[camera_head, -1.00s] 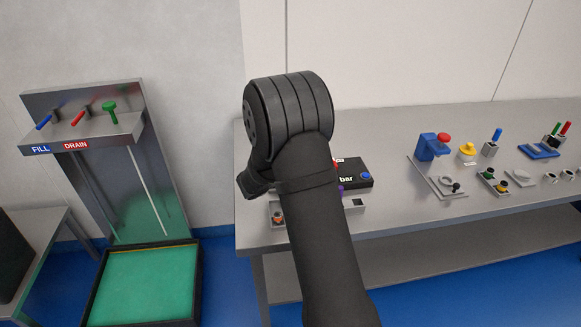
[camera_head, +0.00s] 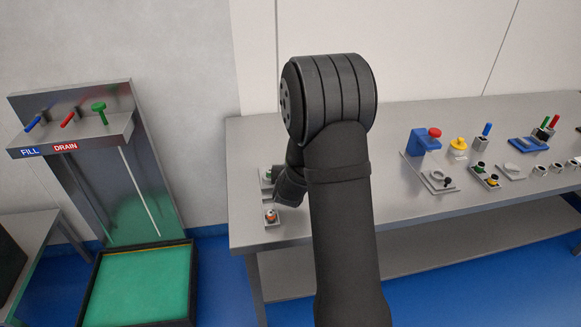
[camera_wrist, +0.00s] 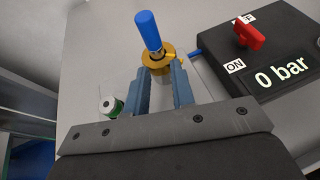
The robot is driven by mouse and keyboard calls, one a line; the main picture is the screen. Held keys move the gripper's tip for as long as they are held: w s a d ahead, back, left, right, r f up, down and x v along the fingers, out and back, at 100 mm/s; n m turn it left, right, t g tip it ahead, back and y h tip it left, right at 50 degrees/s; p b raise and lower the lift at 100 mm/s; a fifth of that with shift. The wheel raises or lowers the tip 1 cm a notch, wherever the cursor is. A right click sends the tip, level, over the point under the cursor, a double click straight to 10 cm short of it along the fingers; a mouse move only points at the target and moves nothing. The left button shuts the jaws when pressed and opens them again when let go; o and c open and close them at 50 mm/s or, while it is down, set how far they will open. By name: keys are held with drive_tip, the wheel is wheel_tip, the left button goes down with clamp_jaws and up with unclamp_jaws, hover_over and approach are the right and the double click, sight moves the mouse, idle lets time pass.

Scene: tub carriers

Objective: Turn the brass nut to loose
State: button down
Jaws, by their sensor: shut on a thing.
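The brass nut (camera_wrist: 157,60) is in the upper middle of the wrist view. A blue cylinder (camera_wrist: 149,30) stands up at it, and a small yellow tab sticks out to its right. My gripper (camera_wrist: 160,70) has its two blue-grey fingers on either side of the nut, shut on it. The surface below the nut is partly hidden by the fingers. In the head view my arm covers the nut and the gripper tips.
Right of the nut is a black box (camera_wrist: 282,50) reading "0 bar", with a red knob (camera_wrist: 243,38) and an ON label. A green and white part (camera_wrist: 110,106) stands close to the left finger. Several fixtures stand on the bench (camera_head: 370,200) to the right.

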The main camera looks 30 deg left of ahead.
drive_tip(key=shift+w+r, duration=0.15)
drive_tip(key=shift+w, duration=0.1)
idle(0.3)
drive_tip(key=c, duration=1.4)
unclamp_jaws()
drive_tip(key=shift+w, duration=0.1)
drive_tip(key=shift+s, duration=0.2)
drive_tip(key=v, duration=1.7)
drive_tip(key=shift+d, duration=0.25)
